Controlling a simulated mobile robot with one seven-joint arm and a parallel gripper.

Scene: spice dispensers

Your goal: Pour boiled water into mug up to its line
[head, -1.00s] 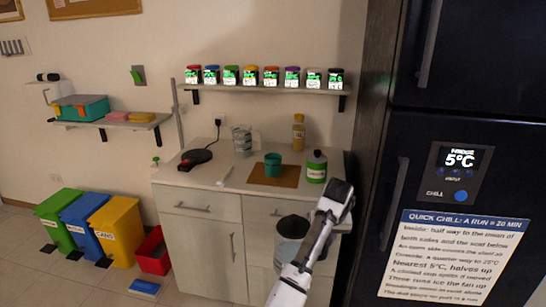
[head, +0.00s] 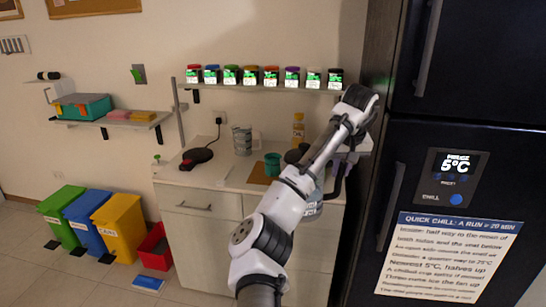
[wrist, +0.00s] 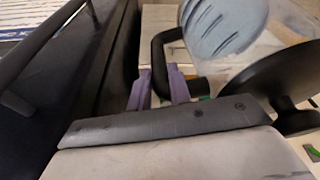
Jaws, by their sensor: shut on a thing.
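A kettle (head: 312,207) with a clear body and black handle hangs in front of the counter's right end, largely hidden behind my arm. In the wrist view its clear, ribbed body (wrist: 222,25) and black handle (wrist: 163,45) show close up. My gripper (wrist: 158,88) has its purple fingers shut on that handle. In the head view the fingers are not clearly seen. The teal mug (head: 272,162) stands upright on a brown board (head: 257,180), left of my arm. Its line and contents cannot be made out.
A yellow-brown bottle (head: 298,130) is at the back. A spice shelf (head: 265,88) hangs above. The dark fridge (head: 450,110) is close on the right.

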